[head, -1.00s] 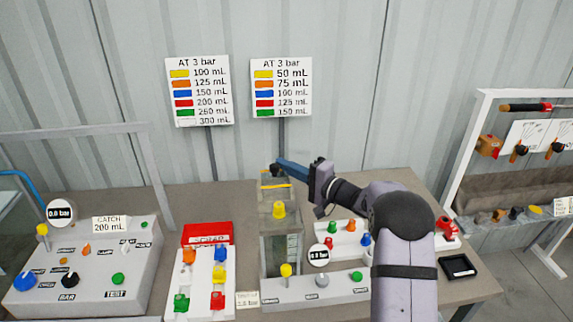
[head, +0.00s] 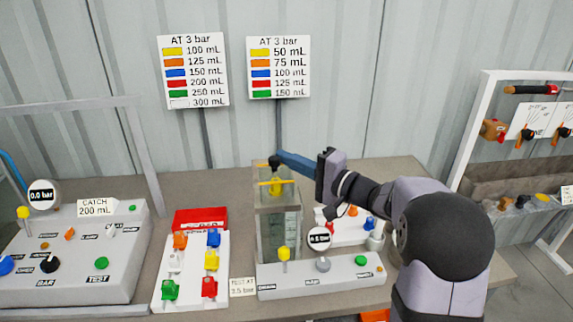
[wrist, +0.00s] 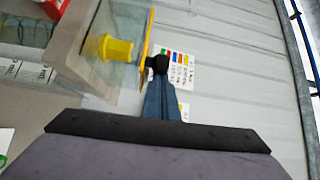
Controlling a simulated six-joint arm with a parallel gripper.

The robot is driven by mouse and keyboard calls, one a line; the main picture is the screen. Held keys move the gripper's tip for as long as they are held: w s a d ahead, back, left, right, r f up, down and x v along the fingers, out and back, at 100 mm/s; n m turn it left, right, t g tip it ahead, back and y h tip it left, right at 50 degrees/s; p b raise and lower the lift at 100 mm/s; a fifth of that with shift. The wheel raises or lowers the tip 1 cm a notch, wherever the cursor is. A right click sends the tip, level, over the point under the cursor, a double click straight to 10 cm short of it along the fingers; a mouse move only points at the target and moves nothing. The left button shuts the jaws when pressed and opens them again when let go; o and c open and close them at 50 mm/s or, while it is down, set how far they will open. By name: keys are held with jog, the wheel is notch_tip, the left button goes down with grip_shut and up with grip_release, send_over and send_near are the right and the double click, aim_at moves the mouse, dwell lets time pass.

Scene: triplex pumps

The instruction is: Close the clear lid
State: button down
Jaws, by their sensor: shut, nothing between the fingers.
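The clear tank (head: 279,238) stands at the middle of the bench with a yellow nozzle (head: 277,188) at its top. Its clear lid is raised and tilted; its yellow edge (head: 266,183) shows in front of the nozzle's upper part. In the wrist view the yellow lid edge (wrist: 148,42) runs upright beside the yellow nozzle (wrist: 112,48). My gripper (head: 275,161) is shut and empty, with its dark tip at the lid's edge. In the wrist view my gripper's tip (wrist: 159,64) is on the outer side of that edge; I cannot tell whether they touch.
In front of the tank is a grey panel (head: 340,284) with a yellow valve and knobs. A white tray (head: 190,290) of coloured nozzles lies left, with a red box (head: 200,219) behind. Two sign boards (head: 278,67) stand behind. A grey console (head: 75,265) is far left.

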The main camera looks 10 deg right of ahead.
jog(key=shift+s+f, duration=0.15)
jog(key=shift+s, duration=0.3)
